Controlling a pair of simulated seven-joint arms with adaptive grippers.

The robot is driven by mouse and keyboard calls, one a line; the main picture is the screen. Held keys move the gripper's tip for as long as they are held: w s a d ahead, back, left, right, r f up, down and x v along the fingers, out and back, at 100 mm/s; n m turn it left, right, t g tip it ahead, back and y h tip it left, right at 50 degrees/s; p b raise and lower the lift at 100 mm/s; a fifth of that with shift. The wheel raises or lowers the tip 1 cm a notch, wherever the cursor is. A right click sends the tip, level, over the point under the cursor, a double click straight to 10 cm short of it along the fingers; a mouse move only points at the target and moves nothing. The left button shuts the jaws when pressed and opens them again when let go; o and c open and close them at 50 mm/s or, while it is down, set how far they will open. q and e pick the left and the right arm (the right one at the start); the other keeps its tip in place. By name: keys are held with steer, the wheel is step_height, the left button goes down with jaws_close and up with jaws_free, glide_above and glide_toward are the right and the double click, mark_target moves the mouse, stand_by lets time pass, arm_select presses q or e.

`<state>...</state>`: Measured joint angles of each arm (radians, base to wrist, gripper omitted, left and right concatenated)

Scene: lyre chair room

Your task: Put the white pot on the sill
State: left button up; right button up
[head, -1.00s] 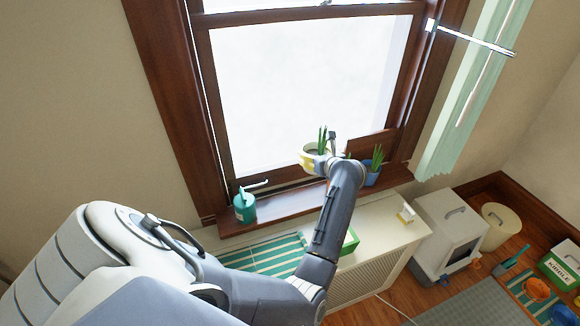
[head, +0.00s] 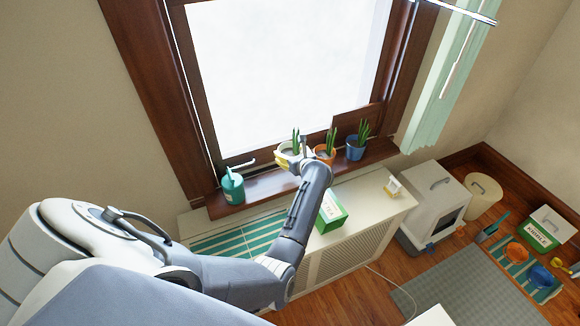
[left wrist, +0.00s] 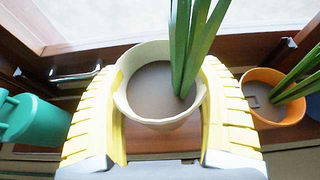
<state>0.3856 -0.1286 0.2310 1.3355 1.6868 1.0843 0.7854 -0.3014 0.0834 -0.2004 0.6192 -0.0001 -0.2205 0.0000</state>
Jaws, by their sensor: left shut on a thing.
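The white pot (head: 286,157) holds upright green leaves and soil. My left gripper (head: 289,162) is shut on it, and the arm hides part of the pot in the head view. In the left wrist view the yellow fingers (left wrist: 160,100) press both sides of the white pot (left wrist: 150,117). The pot is over the brown window sill (head: 262,186), between the green watering can and the orange pot. I cannot tell whether its base touches the sill. My right gripper is not in view.
The green watering can (head: 232,189) stands left on the sill. The orange pot (head: 325,156) is close on the right, with the blue pot (head: 356,149) beyond it. A green-and-white box (head: 331,213) sits on the radiator cover (head: 372,207) below.

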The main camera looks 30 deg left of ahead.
arm_select(q)
steer(key=shift+f, duration=3.5)
steer(key=shift+f, duration=0.1)
steer(key=o, duration=1.4)
steer(key=shift+v, duration=2.75)
